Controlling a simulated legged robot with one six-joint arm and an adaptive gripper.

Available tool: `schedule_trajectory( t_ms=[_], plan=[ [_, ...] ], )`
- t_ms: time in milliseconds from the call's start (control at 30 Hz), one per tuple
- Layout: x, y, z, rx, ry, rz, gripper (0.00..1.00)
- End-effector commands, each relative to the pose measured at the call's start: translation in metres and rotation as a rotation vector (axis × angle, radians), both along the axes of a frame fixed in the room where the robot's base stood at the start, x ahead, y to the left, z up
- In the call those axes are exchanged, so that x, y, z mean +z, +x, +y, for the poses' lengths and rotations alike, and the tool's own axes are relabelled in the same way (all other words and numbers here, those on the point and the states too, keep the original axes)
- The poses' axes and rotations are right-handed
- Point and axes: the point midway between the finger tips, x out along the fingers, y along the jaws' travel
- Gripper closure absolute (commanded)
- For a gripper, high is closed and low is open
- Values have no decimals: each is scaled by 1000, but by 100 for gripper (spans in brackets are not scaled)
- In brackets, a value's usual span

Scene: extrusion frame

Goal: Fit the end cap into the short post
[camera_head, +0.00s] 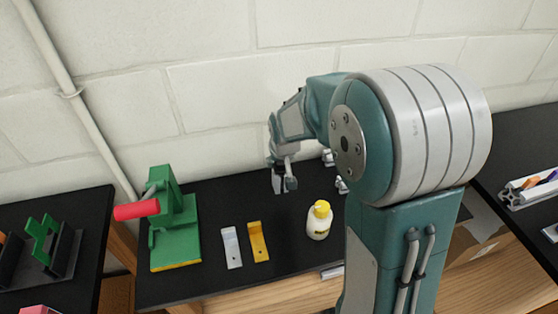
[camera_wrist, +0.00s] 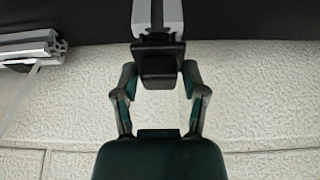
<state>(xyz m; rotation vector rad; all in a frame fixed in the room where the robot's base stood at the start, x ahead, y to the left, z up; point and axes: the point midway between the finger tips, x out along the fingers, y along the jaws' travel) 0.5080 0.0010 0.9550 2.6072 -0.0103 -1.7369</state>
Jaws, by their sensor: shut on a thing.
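My gripper (camera_wrist: 160,80) is shut on the black end cap (camera_wrist: 159,68) in the wrist view, one finger on each side of it. The short post (camera_wrist: 158,14), a grey slotted extrusion, lines up with the cap at the top of that view. The cap overlaps or meets the post's end; I cannot tell whether it is seated. In the head view my gripper (camera_head: 285,184) points down over the back of the black table; the cap and post are not clear there.
A yellow-capped bottle (camera_head: 319,220), a yellow bracket (camera_head: 258,241), a silver bracket (camera_head: 231,247) and a green press with a red handle (camera_head: 172,225) stand on the table (camera_head: 285,262). Small metal parts (camera_head: 341,185) lie right of my gripper. Another extrusion (camera_wrist: 28,46) shows in the wrist view.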

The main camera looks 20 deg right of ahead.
Motion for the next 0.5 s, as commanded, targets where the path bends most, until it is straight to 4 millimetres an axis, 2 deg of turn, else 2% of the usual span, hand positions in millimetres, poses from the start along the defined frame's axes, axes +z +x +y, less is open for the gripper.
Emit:
schedule_trajectory(
  t_ms=[500],
  plan=[
    [-4,0,0,0,0,0,77]
  ],
)
